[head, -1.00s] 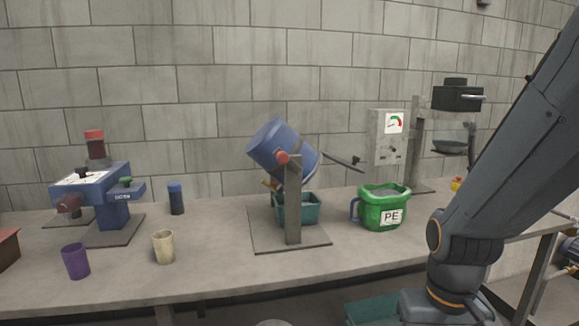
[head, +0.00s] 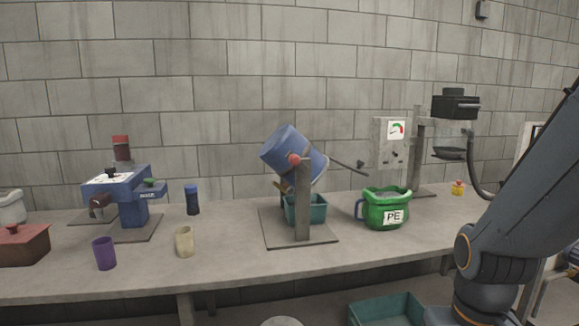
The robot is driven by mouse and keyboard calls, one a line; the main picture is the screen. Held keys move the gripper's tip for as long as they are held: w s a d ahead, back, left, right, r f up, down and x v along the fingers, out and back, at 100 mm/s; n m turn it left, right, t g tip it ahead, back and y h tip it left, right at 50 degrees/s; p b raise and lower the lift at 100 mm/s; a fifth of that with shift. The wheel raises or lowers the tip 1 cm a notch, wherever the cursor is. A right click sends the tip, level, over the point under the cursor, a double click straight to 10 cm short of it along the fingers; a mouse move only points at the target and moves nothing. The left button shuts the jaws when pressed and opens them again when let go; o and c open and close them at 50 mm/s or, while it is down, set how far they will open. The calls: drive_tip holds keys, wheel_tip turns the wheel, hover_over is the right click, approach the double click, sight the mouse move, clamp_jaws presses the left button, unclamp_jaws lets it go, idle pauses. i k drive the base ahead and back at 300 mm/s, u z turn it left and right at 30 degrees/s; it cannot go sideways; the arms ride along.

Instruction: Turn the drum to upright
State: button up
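The blue drum (head: 291,151) hangs on a grey stand (head: 303,205) in the middle of the bench. It is tilted, its upper end leaning to the left. A red knob (head: 294,159) sits at its pivot. A dark lever (head: 347,167) with a black knob (head: 361,164) reaches out to the right of the drum. A teal bin (head: 306,209) stands under the drum. My arm rises along the right side of the picture, and my gripper is outside the view.
A green PE bucket (head: 386,209) stands right of the drum stand. A grey gauge box (head: 393,143) is behind it. A purple cup (head: 104,254), a cream cup (head: 184,241) and a blue machine (head: 124,198) are at left. The front middle bench is clear. Another teal bin (head: 386,311) is below.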

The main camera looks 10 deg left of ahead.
sight(283, 150)
drive_tip(key=u, duration=0.75)
